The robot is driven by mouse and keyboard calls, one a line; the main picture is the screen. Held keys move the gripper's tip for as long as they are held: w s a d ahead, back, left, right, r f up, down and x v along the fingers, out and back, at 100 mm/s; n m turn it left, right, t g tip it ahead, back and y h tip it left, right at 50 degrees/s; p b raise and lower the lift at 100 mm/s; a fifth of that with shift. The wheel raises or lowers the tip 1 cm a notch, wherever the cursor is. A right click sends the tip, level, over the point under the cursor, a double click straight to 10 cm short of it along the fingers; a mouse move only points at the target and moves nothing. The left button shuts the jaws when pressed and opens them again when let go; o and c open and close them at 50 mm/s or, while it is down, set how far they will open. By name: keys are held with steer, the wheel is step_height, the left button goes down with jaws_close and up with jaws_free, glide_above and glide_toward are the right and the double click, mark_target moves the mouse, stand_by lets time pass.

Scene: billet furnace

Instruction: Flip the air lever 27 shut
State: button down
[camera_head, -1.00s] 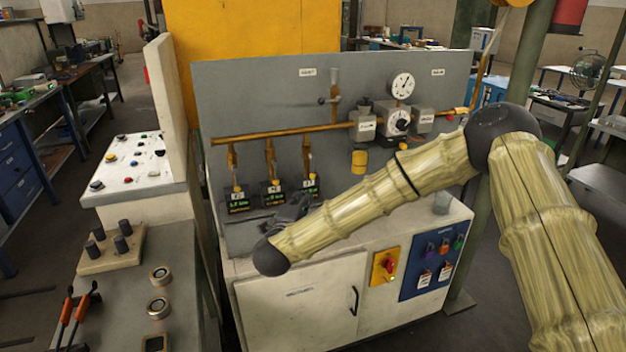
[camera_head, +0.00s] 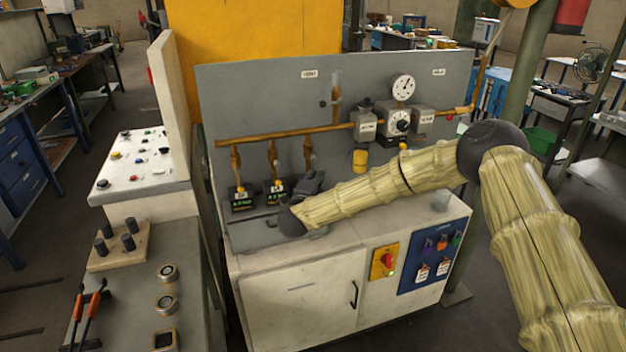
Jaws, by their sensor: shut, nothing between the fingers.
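Three brass valves hang from a copper pipe on the grey panel: the left one (camera_head: 236,160), the middle one (camera_head: 273,158) and the right one (camera_head: 308,152). A vertical brass fitting (camera_head: 336,95) with a small dark knob at its left rises above the pipe. I cannot read which is air lever 27. My dark gripper (camera_head: 313,181) is shut and empty, in front of the foot of the right valve. It hides that valve's lower end and its label box. I cannot tell whether it touches anything.
Label boxes stand under the left valve (camera_head: 243,200) and middle valve (camera_head: 275,191). A gauge (camera_head: 403,87) and grey regulator boxes (camera_head: 365,124) sit right of the valves. The white cabinet (camera_head: 300,290) is below. A button console (camera_head: 140,165) stands left.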

steer(key=shift+w+d, duration=0.1)
steer(key=shift+w, duration=0.25)
steer(key=shift+w+d+f+n+t+b, duration=0.15)
steer(key=shift+d+n+t+b, duration=0.35)
steer(key=shift+n+b, duration=0.85)
steer(key=d+r+n+t+y+b, duration=0.1)
steer(key=d+n+t+y+b, duration=0.15)
steer(key=n+y+b, duration=0.45)
steer(key=d+r+n+t+y+b, duration=0.1)
steer(key=r+n+t+y+b, duration=0.15)
steer(key=n+b, duration=0.85)
steer(key=s+d+f+n+y+b, duration=0.1)
steer(key=s+f, duration=0.6)
steer(key=s, duration=0.3)
steer(key=shift+s+d+f+t, duration=0.3)
steer(key=shift+f, duration=0.1)
